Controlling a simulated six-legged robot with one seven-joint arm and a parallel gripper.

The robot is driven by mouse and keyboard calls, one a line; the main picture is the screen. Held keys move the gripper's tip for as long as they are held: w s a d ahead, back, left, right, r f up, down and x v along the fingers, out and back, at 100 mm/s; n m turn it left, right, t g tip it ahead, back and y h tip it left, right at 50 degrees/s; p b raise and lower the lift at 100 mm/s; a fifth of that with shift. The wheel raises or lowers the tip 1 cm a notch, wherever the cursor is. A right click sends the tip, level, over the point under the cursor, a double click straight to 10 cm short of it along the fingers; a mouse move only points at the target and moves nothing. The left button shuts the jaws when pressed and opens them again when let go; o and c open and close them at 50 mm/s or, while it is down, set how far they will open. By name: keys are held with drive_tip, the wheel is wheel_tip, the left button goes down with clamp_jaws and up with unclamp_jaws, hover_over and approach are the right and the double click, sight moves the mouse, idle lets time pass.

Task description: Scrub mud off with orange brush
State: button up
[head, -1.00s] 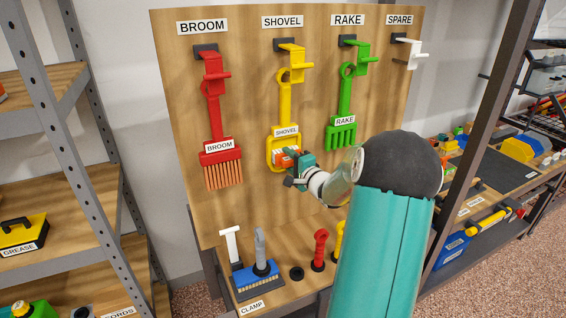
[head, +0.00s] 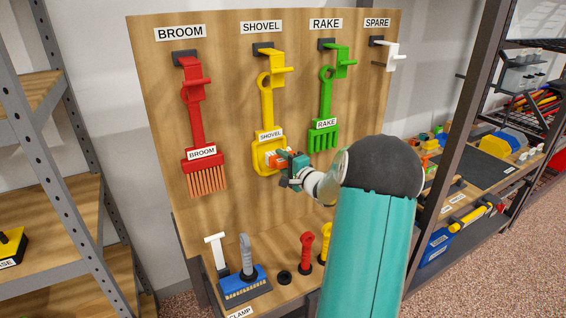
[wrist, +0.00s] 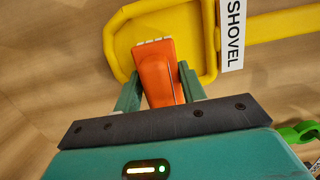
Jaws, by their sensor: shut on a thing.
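My gripper (head: 287,164) is shut on the orange brush (wrist: 157,75); in the wrist view its two green fingers (wrist: 160,88) flank the brush body. The brush also shows in the head view (head: 273,159), with pale bristles at its far end. It is at the pan of the yellow shovel (head: 267,108), which hangs head-down on the board. In the wrist view the brush overlaps the shovel pan (wrist: 115,42); I cannot tell whether the bristles touch it. No distinct mud patch is visible; the brush and gripper hide part of the pan.
The red broom (head: 196,125) hangs left of the shovel and the green rake (head: 325,110) right of it. A white spare hook (head: 392,57) is farther right. Below, a shelf holds a blue brush (head: 245,282) and several upright tools. Grey shelving (head: 45,150) stands left.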

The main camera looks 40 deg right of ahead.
sight(263, 159)
drive_tip(key=shift+w+a+r, duration=0.1)
drive_tip(key=shift+w+a, duration=0.25)
drive_tip(key=shift+a, duration=0.5)
drive_tip(key=shift+w+a+r, duration=0.1)
drive_tip(key=shift+w+a, duration=0.25)
drive_tip(key=shift+a, duration=0.5)
drive_tip(key=shift+w+a+f, duration=0.1)
drive_tip(key=shift+w+a, duration=0.1)
drive_tip(key=shift+a, duration=0.1)
drive_tip(key=shift+c, duration=0.6)
drive_tip(key=shift+w+a, duration=0.15)
drive_tip(key=shift+a, duration=0.6)
drive_tip(key=shift+w+a, duration=0.1)
drive_tip(key=shift+a, duration=0.65)
drive_tip(key=s+a, duration=0.1)
drive_tip(key=s, duration=0.5)
drive_tip(key=shift+a, duration=0.25)
